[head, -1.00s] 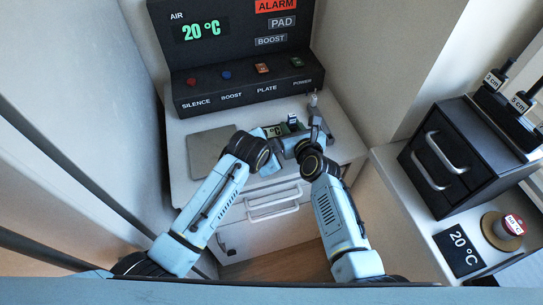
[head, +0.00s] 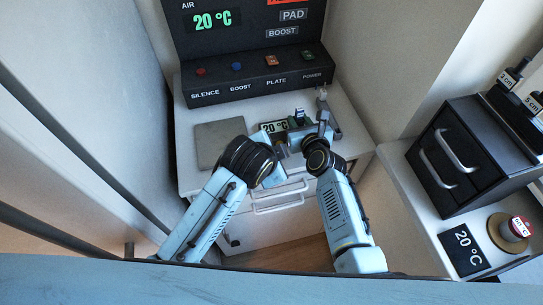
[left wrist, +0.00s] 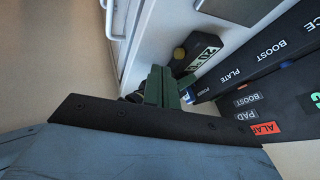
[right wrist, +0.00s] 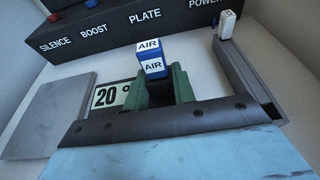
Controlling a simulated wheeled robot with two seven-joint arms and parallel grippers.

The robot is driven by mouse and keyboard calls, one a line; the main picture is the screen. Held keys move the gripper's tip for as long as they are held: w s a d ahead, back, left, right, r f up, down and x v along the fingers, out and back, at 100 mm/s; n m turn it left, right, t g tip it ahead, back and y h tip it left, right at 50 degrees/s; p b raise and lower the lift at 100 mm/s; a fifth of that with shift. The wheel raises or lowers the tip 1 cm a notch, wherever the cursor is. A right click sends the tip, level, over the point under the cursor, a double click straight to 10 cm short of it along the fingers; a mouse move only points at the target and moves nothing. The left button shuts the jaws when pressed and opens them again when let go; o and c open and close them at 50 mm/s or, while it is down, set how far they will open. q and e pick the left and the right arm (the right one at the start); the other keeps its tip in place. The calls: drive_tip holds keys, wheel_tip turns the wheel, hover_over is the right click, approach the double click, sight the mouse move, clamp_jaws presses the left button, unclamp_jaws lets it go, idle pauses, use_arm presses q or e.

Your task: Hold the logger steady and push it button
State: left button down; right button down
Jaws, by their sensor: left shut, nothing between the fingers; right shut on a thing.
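A 20 °C display (head: 275,127) lies beside the block on the counter.
A dark console (head: 262,80) with several coloured buttons stands behind the counter. A grey plate (head: 218,145) lies left of the display. A grey channel (right wrist: 245,75) with a small white piece (right wrist: 228,24) is on the right. A black drawer unit (head: 465,155) stands further right.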

use_arm(q)
drive_tip(key=shift+v, duration=1.6)
use_arm(e)
drive_tip(key=shift+d+f, duration=0.1)
drive_tip(key=shift+f, duration=0.1)
drive_tip(key=c, duration=1.3)
unclamp_jaws()
drive_tip(key=shift+o, duration=1.1)
drive_tip(key=shift+r, duration=0.1)
